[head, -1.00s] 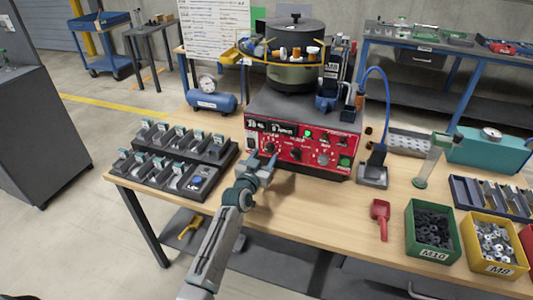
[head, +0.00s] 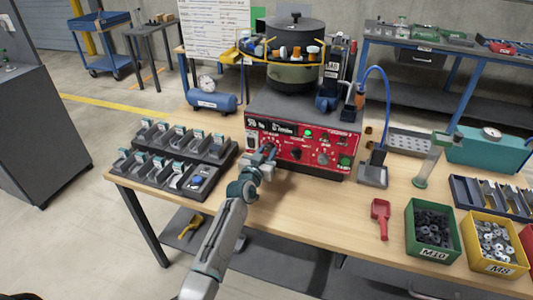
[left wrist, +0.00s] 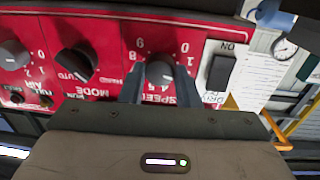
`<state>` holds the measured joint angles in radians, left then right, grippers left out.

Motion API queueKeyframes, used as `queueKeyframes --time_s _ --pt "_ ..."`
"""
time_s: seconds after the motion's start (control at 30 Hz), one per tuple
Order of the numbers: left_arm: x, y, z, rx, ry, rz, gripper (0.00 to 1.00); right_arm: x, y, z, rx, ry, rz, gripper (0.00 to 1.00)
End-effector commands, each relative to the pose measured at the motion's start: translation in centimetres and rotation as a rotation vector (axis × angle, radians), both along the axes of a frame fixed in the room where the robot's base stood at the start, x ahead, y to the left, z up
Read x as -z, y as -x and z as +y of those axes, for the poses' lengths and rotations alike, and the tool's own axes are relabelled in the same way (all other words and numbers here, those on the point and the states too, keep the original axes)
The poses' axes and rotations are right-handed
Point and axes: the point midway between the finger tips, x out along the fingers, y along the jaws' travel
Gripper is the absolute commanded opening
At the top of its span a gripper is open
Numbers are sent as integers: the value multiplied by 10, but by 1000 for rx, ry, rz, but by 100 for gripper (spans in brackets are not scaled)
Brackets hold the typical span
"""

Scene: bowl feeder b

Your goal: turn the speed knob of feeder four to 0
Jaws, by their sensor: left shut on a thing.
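The feeder's red control panel (head: 318,150) stands on the wooden bench below a dark-lidded bowl (head: 293,52). In the left wrist view, where the panel lettering is upside down, the grey speed knob (left wrist: 158,71) sits in a ring of white numbers above the word SPEED. My left gripper (left wrist: 160,92) is shut on this knob, one finger on each side. In the head view my left gripper (head: 264,155) is at the panel's left part and hides the knob. The knob's pointer is not clear to me. My right gripper is out of view.
A black rocker switch (left wrist: 220,70) is close beside the speed knob, with the MODE knob (left wrist: 76,64) on its other side. A dark rack of several parts (head: 178,155) stands left of the gripper. A red scoop (head: 380,217) and green bin (head: 432,230) lie right.

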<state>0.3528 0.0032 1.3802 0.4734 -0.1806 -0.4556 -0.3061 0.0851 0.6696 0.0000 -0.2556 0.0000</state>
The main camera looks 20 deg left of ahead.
Motion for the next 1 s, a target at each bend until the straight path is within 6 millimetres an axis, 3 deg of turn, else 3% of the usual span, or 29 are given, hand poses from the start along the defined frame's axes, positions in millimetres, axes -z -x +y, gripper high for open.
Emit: queueKeyframes --time_s 0.37,1.0 --pt "1 0 0 0 175 7 6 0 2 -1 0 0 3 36" --pt "1 0 -1 -1 760 27 6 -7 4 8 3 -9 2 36"
